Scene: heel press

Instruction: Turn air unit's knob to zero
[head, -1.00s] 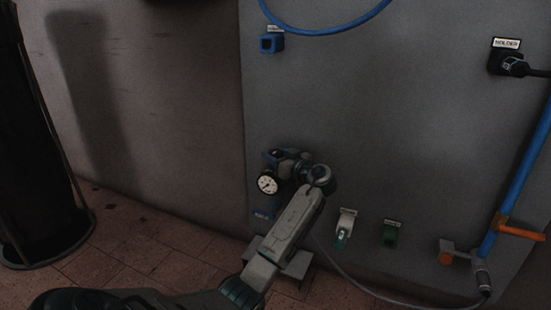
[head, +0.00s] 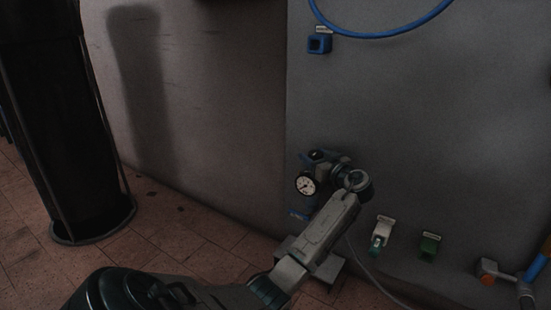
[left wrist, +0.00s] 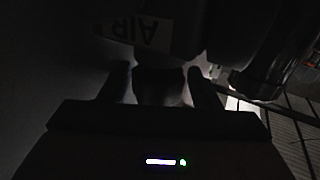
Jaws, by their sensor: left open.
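The air unit (head: 318,156) is on the grey cabinet's front, with a round white-faced gauge (head: 305,184) and a blue piece below it. My left arm reaches up to it from below, and my left gripper (head: 336,170) is close against its right side; the fingertips are hard to make out there. In the left wrist view my two dark fingers (left wrist: 160,88) stand apart, with a dark rounded part (left wrist: 158,76), perhaps the knob, between or just beyond them. An upside-down AIR label (left wrist: 140,32) shows above. Whether the fingers touch that part, and the knob's setting, cannot be told.
A blue hose (head: 385,34) loops above a blue bracket (head: 319,43). A white-and-teal fitting (head: 380,238) and a green one (head: 430,246) are right of my arm. A tall black cylinder (head: 75,150) stands at left. Tiled floor between is clear.

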